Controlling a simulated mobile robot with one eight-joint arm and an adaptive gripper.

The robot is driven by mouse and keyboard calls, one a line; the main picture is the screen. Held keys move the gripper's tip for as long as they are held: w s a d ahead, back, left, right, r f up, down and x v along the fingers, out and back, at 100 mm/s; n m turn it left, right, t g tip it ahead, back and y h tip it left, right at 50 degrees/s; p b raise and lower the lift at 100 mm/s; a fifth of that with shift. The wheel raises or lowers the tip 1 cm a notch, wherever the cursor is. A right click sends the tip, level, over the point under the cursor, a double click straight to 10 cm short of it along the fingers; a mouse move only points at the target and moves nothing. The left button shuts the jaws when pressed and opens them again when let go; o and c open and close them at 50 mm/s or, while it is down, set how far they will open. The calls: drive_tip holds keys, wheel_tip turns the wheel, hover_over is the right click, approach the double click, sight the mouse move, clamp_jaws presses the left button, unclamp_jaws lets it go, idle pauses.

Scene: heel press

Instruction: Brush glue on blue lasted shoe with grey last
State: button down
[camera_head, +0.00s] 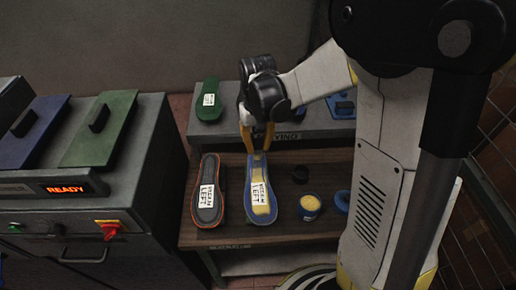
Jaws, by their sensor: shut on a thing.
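The blue lasted shoe (249,212) lies sole up on the brown bench, with a blue rim, a grey border, a yellow middle and a white label reading "LEFT". My gripper (258,140), with orange-yellow fingers, is above its far end, pointing down. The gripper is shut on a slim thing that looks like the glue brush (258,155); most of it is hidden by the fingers. Its lower end is at the far end of the sole; I cannot tell whether it touches. An open pot of yellow glue (310,203) stands right of the shoe.
A grey shoe sole with an orange rim (208,213) lies close left of the blue shoe. A black ring (300,174) and a blue ring (342,198) are at right. A green sole (208,112) lies on the rack behind. A press showing "READY" (66,189) stands left.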

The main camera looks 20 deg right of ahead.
drive_tip(key=shift+r+p, duration=0.65)
drive_tip(key=shift+r, duration=0.6)
